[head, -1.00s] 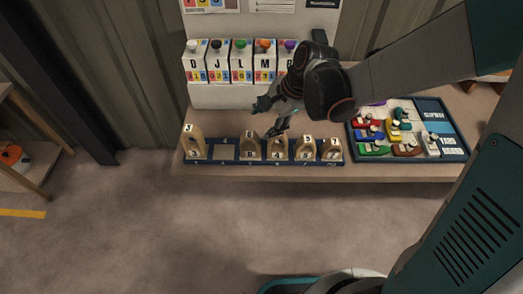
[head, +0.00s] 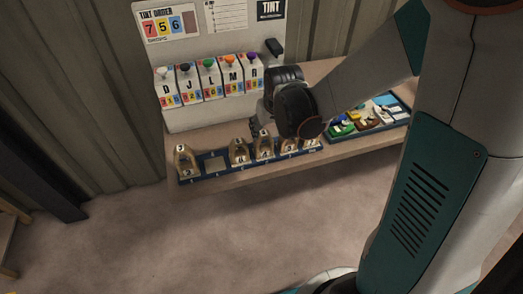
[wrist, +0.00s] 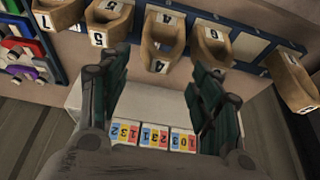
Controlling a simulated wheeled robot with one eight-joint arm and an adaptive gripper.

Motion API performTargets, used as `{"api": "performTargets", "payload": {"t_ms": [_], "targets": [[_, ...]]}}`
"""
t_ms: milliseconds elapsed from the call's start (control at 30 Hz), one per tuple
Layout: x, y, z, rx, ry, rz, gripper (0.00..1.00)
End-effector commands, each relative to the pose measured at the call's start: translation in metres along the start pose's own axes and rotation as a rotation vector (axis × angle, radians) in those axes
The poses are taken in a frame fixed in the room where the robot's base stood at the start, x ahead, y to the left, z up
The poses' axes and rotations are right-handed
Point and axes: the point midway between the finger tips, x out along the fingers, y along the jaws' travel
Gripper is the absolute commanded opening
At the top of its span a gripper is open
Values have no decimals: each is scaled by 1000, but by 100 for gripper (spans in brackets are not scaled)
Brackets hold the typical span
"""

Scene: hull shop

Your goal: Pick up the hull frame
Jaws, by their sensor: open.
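Several tan wooden hull frames stand in a row on a dark blue rack (head: 215,174), each an arch with a number label. One hull frame (head: 186,161) stands at the left end, beside an empty slot. The others include a frame labelled 6 (head: 239,153) and one labelled 4 (head: 264,147). My gripper (head: 258,128) hangs just behind and above the middle of the row, partly hidden by my wrist. In the wrist view my gripper (wrist: 155,75) is open and empty. The 4 frame (wrist: 162,42) lies beyond the gap between its fingers, apart from them.
A white dispenser (head: 165,115) with lettered, coloured cartridges stands behind the rack, close to my gripper. A tray (head: 375,127) of small coloured boats is at the right of the bench. A posted order sheet (head: 168,24) shows 7, 5, 6. The floor in front is clear.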

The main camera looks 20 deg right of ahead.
Motion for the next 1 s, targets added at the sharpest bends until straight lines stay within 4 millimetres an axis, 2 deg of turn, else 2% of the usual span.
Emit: {"api": "performTargets", "payload": {"t_ms": [33, 200, 533, 833, 1000], "targets": [[14, 0, 1, 0, 0, 0, 58], [40, -1, 1, 1, 0, -1, 58], [59, -1, 2, 2, 0, -1, 58], [100, -2, 8, 2, 0, -1, 58], [106, -2, 7, 2, 0, -1, 58]]}}
